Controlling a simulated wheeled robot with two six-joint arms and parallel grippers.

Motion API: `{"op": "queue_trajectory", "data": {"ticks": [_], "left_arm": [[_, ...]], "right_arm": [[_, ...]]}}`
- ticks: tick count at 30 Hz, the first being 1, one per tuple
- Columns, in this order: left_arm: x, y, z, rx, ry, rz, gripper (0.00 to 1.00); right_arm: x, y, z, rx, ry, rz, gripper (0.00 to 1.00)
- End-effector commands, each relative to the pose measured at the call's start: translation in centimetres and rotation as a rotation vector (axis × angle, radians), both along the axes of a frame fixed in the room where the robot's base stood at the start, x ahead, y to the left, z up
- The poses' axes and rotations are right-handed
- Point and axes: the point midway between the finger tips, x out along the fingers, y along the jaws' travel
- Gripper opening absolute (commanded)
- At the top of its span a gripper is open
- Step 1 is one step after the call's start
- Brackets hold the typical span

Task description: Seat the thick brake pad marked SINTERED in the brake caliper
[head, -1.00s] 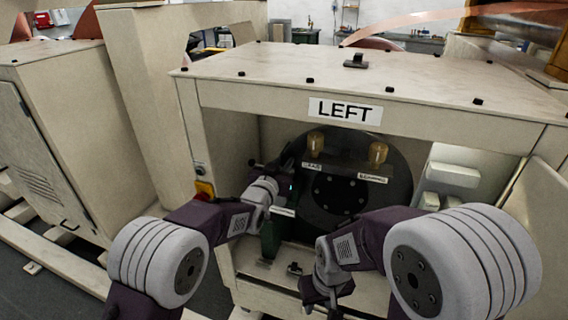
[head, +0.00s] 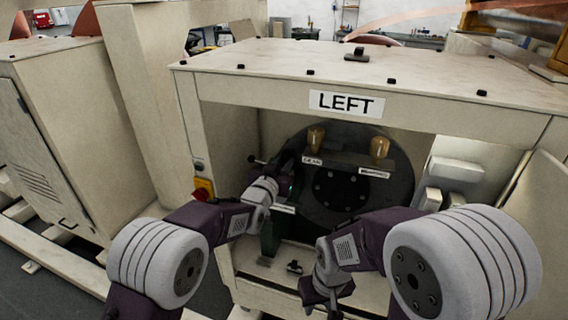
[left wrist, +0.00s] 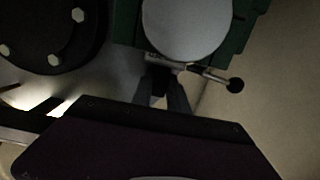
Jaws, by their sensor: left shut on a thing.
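The green brake caliper (head: 271,238) stands at the left edge of the dark disc (head: 340,175) inside the cabinet marked LEFT. It also shows at the top of the left wrist view (left wrist: 235,25), with a large pale round face in front. My left gripper (head: 278,186) reaches in at the caliper. In the left wrist view its fingers (left wrist: 165,88) are shut on a small pale-edged piece (left wrist: 164,62), seemingly the brake pad, just below the round face. Its marking is unreadable and its seating is hidden. My right gripper (head: 325,289) hangs low before the cabinet, its jaws unclear.
A black-knobbed rod (left wrist: 235,85) sticks out beside the caliper. Two brass-coloured pieces (head: 316,137) (head: 379,147) stand on a labelled bar across the disc. Pale blocks (head: 456,171) sit inside at right. A small dark part (head: 294,267) lies on the cabinet floor.

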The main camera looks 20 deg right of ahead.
Motion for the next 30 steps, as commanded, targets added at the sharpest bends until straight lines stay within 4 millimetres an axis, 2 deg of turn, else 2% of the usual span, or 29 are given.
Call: {"op": "queue_trajectory", "data": {"ticks": [12,20,21,23,30], "left_arm": [[0.0,0.0,-1.3,-0.001,-0.002,0.000,0.00],[0.0,0.0,-1.3,-0.001,-0.002,0.000,0.00],[0.0,0.0,-1.3,-0.001,-0.002,0.000,0.31],[0.0,0.0,-1.3,-0.001,-0.002,0.000,0.45],[0.0,0.0,-1.4,-0.001,-0.001,0.000,0.45]], "right_arm": [[0.0,0.0,-1.3,0.000,0.000,0.000,0.36],[0.0,0.0,-1.3,0.000,0.000,0.000,0.36],[0.0,0.0,-1.3,0.000,0.000,0.000,0.36],[0.0,0.0,-1.3,0.000,0.000,0.000,0.36],[0.0,0.0,-1.3,0.000,0.000,0.000,0.36]]}}
